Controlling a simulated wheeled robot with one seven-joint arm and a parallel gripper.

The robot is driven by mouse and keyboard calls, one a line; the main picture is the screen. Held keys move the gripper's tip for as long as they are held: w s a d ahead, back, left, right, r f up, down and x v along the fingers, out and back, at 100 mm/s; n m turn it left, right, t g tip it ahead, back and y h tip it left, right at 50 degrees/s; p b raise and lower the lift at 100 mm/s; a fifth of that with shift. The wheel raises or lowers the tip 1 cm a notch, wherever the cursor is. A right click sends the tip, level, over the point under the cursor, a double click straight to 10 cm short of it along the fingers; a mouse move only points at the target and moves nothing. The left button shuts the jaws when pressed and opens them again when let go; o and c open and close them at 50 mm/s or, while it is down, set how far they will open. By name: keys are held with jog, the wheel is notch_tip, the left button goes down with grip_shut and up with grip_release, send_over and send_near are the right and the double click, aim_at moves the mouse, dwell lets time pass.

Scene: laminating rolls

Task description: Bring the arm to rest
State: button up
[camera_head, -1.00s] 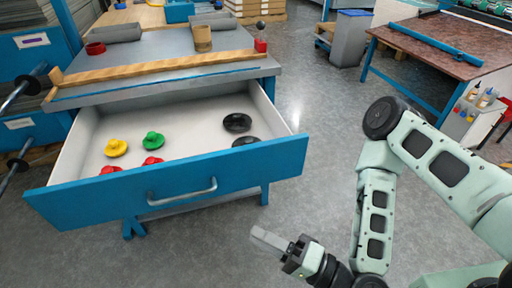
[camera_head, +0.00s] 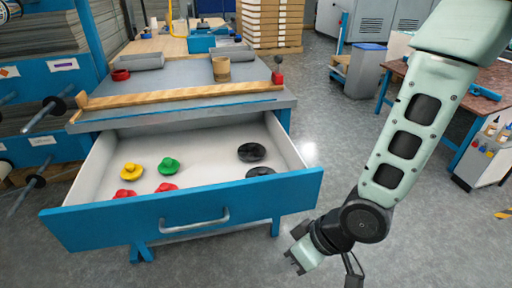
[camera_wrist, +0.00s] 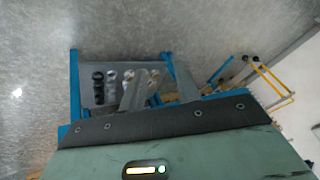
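My gripper (camera_head: 294,264) is low in front of the open drawer's right corner in the head view, apart from the drawer and over the bare floor. In the wrist view its two grey fingers (camera_wrist: 158,80) stand apart with nothing held between them. My arm is bent, with its link rising to the upper right in the head view. The small fingertips are hard to make out in the head view.
The blue drawer (camera_head: 190,220) stands pulled out from the workbench (camera_head: 185,75). It holds yellow, green, red and black knobbed discs. A wooden strip (camera_head: 180,95) lies on the bench. A grey bin (camera_head: 364,72) stands behind my arm. Floor (camera_head: 400,262) at lower right is clear.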

jog(key=s+d+r+m+g+h, duration=0.1)
jog(key=s+d+r+h, duration=0.25)
jog(key=r, duration=0.45)
jog(key=s+d+r+h, duration=0.2)
jog(key=s+d+r, duration=0.25)
jog(key=r, duration=0.45)
notch_tip(320, 180, up, 19)
jog(key=p, duration=1.9)
jog(key=shift+s+a, duration=0.15)
jog(key=shift+a, duration=0.15)
